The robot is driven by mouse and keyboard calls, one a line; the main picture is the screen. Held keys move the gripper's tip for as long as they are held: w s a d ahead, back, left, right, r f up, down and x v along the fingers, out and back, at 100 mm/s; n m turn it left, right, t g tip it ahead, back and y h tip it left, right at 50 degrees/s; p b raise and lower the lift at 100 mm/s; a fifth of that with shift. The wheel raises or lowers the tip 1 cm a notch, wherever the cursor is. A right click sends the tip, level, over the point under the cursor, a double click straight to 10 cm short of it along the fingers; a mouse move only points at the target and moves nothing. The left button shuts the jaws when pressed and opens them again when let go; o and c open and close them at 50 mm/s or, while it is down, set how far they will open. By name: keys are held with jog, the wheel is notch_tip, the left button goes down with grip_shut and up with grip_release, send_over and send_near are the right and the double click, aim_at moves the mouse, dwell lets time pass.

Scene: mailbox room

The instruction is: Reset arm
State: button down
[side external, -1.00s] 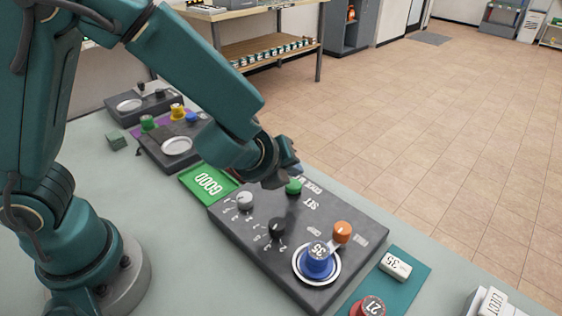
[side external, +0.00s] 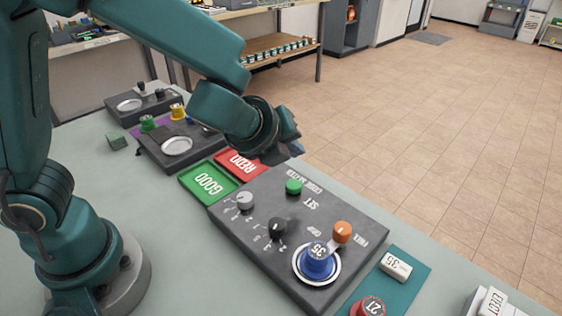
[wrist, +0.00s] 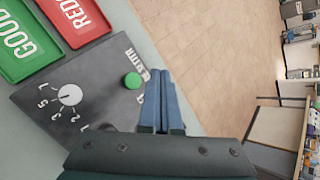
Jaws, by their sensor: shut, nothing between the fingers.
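My gripper (side external: 291,148) is shut and empty, held in the air above the far edge of the dark control panel (side external: 300,260). In the wrist view its closed blue fingers (wrist: 162,95) lie just right of the green button (wrist: 133,80), apart from it as far as I can tell. The button also shows in the side view (side external: 294,187), uncovered. A blue piece marked 35 (side external: 317,262) stands in the round plate on the panel, beside an orange knob (side external: 342,232).
A green GOOD tray (side external: 208,184) and a red REDO tray (side external: 241,163) lie left of the panel. A second dark panel (side external: 160,155) stands beyond them. A white block marked 35 (side external: 395,265) and a red piece marked 21 (side external: 370,307) are at lower right.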

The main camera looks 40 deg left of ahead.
jog(key=shift+a, duration=0.1)
jog(key=s+a+r+n+y, duration=0.2)
jog(key=s+a+r+n, duration=0.55)
jog(key=a+n, duration=0.35)
jog(key=s+d+f+n+g+h, duration=0.2)
jog(key=s+d+n, duration=0.4)
jog(key=s+n, duration=0.4)
jog(key=n+g+h, duration=0.1)
jog(key=n+h, duration=0.1)
jog(key=n, duration=0.1)
jog(key=shift+s+d+f+n, duration=0.15)
jog(key=shift+s+f+n, duration=0.15)
jog(key=shift+f, duration=0.1)
jog(key=shift+w, duration=0.1)
